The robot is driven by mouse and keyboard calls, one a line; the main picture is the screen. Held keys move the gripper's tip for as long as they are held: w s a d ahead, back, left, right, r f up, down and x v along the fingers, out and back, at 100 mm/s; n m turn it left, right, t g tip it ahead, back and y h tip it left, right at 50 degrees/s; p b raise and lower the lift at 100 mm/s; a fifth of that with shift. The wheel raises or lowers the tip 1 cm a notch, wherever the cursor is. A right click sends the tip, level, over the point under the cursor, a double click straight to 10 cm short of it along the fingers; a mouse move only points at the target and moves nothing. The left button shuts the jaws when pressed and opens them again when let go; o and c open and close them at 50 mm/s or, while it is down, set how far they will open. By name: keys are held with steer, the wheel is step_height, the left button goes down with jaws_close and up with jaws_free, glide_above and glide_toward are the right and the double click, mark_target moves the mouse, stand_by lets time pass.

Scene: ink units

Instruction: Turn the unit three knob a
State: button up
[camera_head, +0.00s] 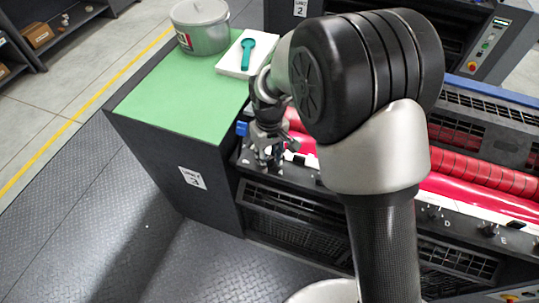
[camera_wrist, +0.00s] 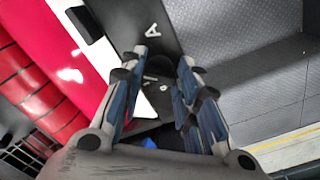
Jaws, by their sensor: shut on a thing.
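Knob A (camera_wrist: 158,68) is a dark round knob on the black rail of the unit, beside a white letter A (camera_wrist: 153,31) in the wrist view. My gripper (camera_wrist: 162,62) has its two fingers on either side of the knob and is shut on it. In the head view my gripper (camera_head: 268,158) points down at the left end of the rail and hides the knob. The black unit cabinet carries a white label (camera_head: 192,178) with a 3.
Further knobs sit along the rail, near letters D (camera_head: 447,223) and E. Red rollers (camera_head: 480,168) lie behind the rail. A green top (camera_head: 150,115) holds a grey pot (camera_head: 200,27) and a white slab (camera_head: 236,67) with a teal tool. The floor in front is clear.

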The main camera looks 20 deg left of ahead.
mark_target(269, 160)
steer(key=m, duration=0.3)
steer(key=shift+m+p, duration=0.3)
steer(key=shift+p, duration=0.05)
steer(key=shift+a+m+p, duration=0.1)
steer(key=shift+m+p, duration=0.2)
steer(key=shift+m, duration=1.5)
steer(key=o, duration=1.1)
steer(key=shift+c, duration=0.2)
step_height(269, 160, up, 12)
